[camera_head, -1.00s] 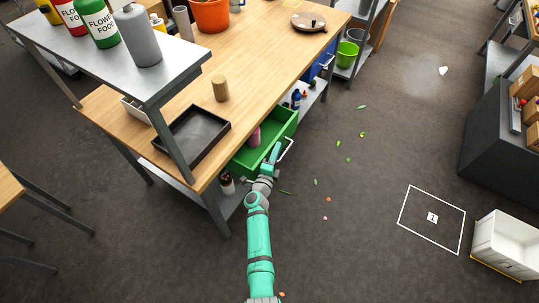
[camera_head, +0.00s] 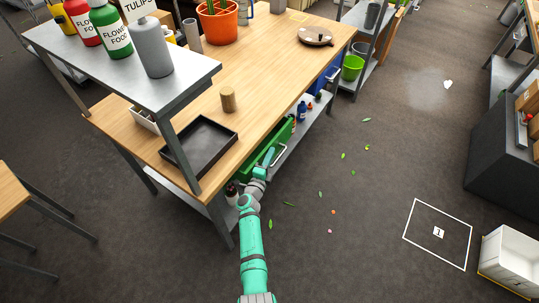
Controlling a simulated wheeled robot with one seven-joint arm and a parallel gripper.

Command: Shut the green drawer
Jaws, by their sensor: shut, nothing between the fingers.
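The green drawer (camera_head: 264,149) sits under the right edge of the wooden table. Only a narrow strip of it sticks out, so it is nearly shut. Its pale handle (camera_head: 280,154) is on the front face, on the right. My gripper (camera_head: 269,156) is at the drawer's front, by the handle; it looks in contact, but the exact touch is too small to tell. My gripper is shut and empty. The inside of the drawer is mostly hidden under the tabletop.
The wooden table (camera_head: 262,65) carries a black tray (camera_head: 232,127), a wooden cylinder (camera_head: 228,99) and an orange pot (camera_head: 218,27). A lower shelf (camera_head: 309,124) with small bottles lies beside the drawer.

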